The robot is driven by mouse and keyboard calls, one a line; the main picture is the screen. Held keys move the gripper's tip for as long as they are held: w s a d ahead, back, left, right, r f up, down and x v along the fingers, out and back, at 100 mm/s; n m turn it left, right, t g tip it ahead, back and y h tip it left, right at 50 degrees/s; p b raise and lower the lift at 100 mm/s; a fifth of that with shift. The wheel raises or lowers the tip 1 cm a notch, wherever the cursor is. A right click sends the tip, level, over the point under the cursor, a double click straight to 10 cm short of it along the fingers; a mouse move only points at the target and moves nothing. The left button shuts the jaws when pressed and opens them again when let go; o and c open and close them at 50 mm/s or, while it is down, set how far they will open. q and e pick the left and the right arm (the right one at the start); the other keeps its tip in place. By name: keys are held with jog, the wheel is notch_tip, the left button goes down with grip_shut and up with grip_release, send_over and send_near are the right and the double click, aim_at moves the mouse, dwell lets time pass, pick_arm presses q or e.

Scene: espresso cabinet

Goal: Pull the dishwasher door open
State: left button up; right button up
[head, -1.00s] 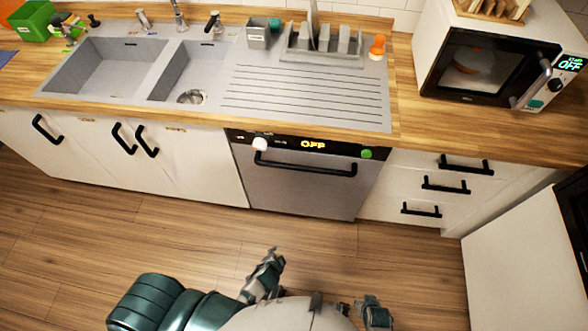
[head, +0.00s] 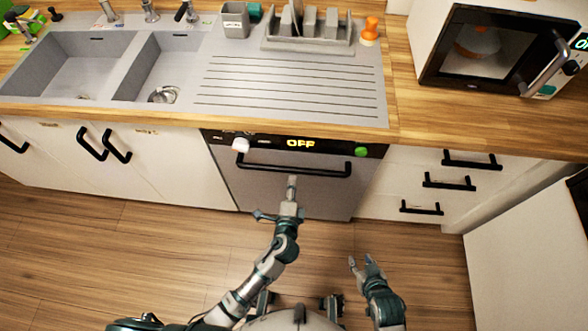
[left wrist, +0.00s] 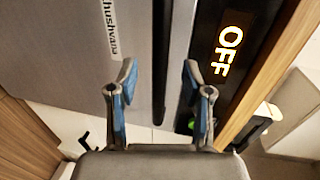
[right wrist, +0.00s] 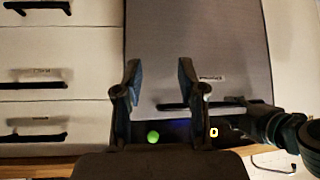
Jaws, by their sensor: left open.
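The dishwasher door (head: 250,192) is a grey panel, closed, below a black control strip (head: 325,146) that reads OFF. Its black bar handle (head: 325,173) runs across the top of the door. My left gripper (head: 292,183) is open just in front of the handle's middle. In the left wrist view the handle (left wrist: 160,50) appears between the two open fingers (left wrist: 160,80); contact cannot be told. My right gripper (head: 361,262) is open and empty, low and to the right of the door. In the right wrist view its fingers (right wrist: 158,75) are apart, with the door (right wrist: 200,35) beyond.
White drawers (head: 420,180) with black handles stand right of the dishwasher, sink cupboards (head: 70,165) left. A wooden counter (head: 450,130) holds the sink, dish rack (head: 308,45) and microwave (head: 490,50). The wooden floor (head: 130,250) before the door is clear apart from me.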

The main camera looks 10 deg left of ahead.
aim_at(295, 172)
pick_arm(q)
jog(key=w, duration=0.3)
jog(key=w+f+b, duration=0.1)
jog(key=w, duration=0.2)
jog(key=shift+w+d+f, duration=0.15)
jog(key=shift+f, duration=0.05)
jog(key=shift+w+a, duration=0.2)
jog(key=shift+w, duration=0.3)
pick_arm(e)
jog(key=shift+w+a+r+t+y, duration=0.15)
jog(key=shift+w+a+r+t, duration=0.15)
jog(key=shift+w+r+t, duration=0.3)
jog(key=shift+w+a+r+t+y, duration=0.1)
jog(key=shift+w+a+r+t, duration=0.25)
jog(key=shift+w, duration=0.35)
jog(key=shift+w+a+r+t+y, duration=0.2)
jog(key=shift+w+r+t, duration=0.15)
jog(key=shift+w+t, duration=0.25)
pick_arm(q)
jog(key=shift+d, duration=0.15)
grip_shut()
pick_arm(e)
jog(key=shift+d, duration=0.1)
